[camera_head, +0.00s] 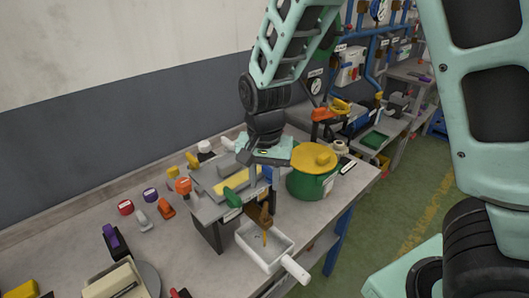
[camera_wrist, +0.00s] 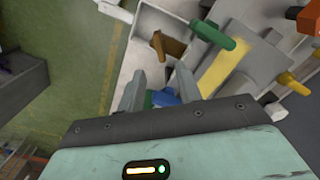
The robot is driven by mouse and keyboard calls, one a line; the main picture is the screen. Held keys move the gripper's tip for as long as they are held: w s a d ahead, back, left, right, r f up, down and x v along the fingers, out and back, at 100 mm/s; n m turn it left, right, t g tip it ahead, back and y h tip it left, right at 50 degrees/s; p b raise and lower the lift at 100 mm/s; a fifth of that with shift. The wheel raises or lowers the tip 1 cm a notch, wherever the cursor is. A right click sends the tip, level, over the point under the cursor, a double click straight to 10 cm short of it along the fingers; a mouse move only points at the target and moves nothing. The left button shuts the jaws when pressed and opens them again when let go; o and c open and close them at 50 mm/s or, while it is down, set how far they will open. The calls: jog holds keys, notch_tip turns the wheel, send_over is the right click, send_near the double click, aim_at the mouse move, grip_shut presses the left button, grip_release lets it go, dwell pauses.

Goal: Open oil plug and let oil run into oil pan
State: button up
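The white oil pan (camera_head: 243,240) sits at the front edge of the bench, its handle (camera_head: 295,268) pointing to the lower right. A brown angled piece (camera_head: 259,216) on the grey machine hangs over the pan, with a thin yellow-orange streak (camera_head: 265,238) below it. In the wrist view the brown piece (camera_wrist: 168,46) is beyond my fingertips, near the pan (camera_wrist: 153,22). A green handle (camera_wrist: 213,35) is to its right. My gripper (camera_wrist: 160,80) is open, fingers apart, above the machine's front side. A blue and green object (camera_wrist: 165,97) shows between the fingers; I cannot tell whether it is the plug.
A green container with a yellow lid (camera_head: 314,158) stands just right of my gripper. Several coloured small items, including an orange-capped one (camera_head: 183,186), lie on the bench to the left. Green floor (camera_head: 390,210) is open to the right of the bench.

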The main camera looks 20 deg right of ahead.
notch_tip(320, 180, up, 8)
jog(key=shift+b, duration=0.4)
